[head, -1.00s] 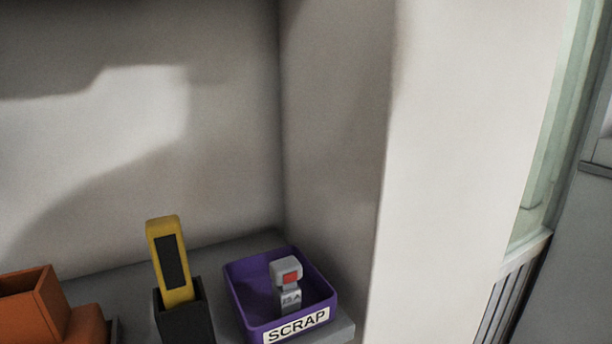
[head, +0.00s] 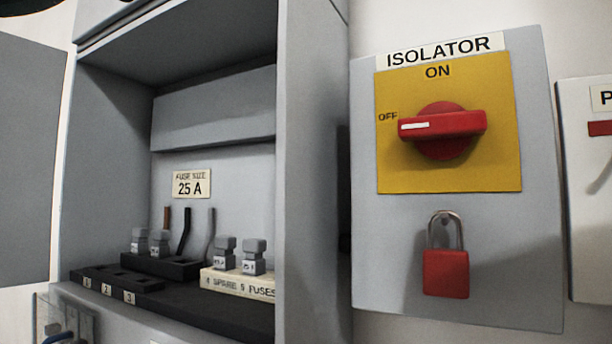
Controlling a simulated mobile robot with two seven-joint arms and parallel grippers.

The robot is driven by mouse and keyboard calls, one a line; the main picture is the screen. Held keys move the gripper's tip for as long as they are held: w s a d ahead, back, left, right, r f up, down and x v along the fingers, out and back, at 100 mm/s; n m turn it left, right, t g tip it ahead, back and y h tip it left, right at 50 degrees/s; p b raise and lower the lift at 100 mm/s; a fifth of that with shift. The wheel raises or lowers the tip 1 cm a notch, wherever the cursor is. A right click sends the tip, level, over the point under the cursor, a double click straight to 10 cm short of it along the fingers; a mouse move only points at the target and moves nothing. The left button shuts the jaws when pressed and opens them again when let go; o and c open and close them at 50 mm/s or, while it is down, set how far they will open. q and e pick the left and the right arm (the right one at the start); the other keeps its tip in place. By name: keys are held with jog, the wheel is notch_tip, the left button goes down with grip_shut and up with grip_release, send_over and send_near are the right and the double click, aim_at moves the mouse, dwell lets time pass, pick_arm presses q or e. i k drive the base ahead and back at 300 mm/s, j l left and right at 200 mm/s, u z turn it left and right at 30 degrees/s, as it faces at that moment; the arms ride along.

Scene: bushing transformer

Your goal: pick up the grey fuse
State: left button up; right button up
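Several grey fuses stand in the open grey cabinet. Two of them, a left one (head: 139,241) and one beside it (head: 158,243), stand upright at the black fuse block at the back. Two more, a left spare fuse (head: 224,253) and a right spare fuse (head: 253,257), stand upright in the cream rack (head: 236,283) marked SPARE FUSES. The frames do not show which grey fuse the task means. Neither of my grippers shows in the head view.
A fuse size plate (head: 192,184) reads 25 A. Numbered empty slots (head: 115,281) lie at the front left. The isolator (head: 440,128) has a red handle, with a red padlock (head: 446,272) below. The open cabinet door (head: 25,160) is at left.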

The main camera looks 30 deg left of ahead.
aim_at(254, 265)
jog(key=u, duration=1.4)
